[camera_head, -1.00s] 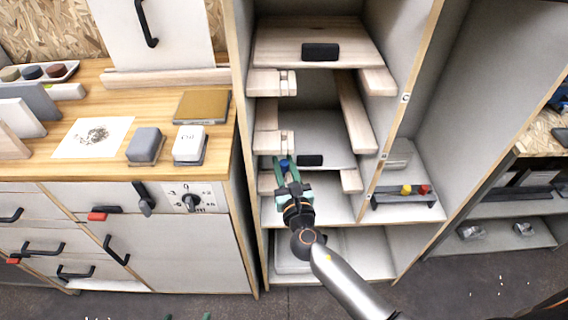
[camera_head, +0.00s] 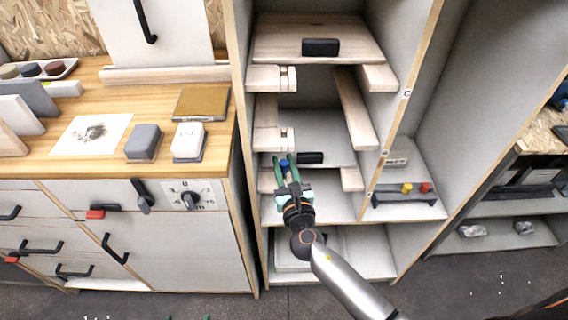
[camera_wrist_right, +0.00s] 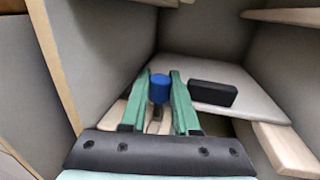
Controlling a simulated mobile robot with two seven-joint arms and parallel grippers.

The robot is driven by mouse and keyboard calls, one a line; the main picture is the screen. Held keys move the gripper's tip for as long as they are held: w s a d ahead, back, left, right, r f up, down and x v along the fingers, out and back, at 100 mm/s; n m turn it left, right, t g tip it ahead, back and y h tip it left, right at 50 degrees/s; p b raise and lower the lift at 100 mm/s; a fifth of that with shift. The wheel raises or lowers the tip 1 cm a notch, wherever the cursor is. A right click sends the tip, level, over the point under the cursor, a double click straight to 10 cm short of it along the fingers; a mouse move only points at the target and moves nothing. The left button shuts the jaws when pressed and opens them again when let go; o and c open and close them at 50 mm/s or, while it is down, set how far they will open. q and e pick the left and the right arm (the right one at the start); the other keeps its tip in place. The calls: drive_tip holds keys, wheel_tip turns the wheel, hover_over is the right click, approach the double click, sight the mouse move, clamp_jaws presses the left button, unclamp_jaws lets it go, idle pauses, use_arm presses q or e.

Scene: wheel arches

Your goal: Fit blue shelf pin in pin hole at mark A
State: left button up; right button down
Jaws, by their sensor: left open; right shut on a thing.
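The blue shelf pin (camera_head: 285,164) is between the green fingers of my right gripper (camera_head: 286,172), inside the left cabinet bay near its left side. In the right wrist view the blue pin (camera_wrist_right: 160,88) shows its blue head and a grey shank between the fingers. The gripper is shut on it. My left gripper (camera_head: 187,317) shows only as green fingertips at the bottom edge, apart and empty. Marks C (camera_head: 406,93) and apparently B (camera_head: 385,153) are on the divider's front edge. I cannot make out mark A or its pin hole.
Wooden shelf boards (camera_head: 320,40) and side rails (camera_head: 355,110) crowd the bay above the gripper. A dark rack (camera_head: 403,200) with a yellow pin (camera_head: 407,188) and a red pin (camera_head: 425,187) stands in the right bay. A wooden worktop (camera_head: 75,165) lies left.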

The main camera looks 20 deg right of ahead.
drive_tip(key=shift+f+b, duration=0.55)
drive_tip(key=shift+f, duration=0.15)
idle(0.5)
drive_tip(key=shift+f, duration=0.15)
drive_tip(key=c, duration=0.6)
unclamp_jaws()
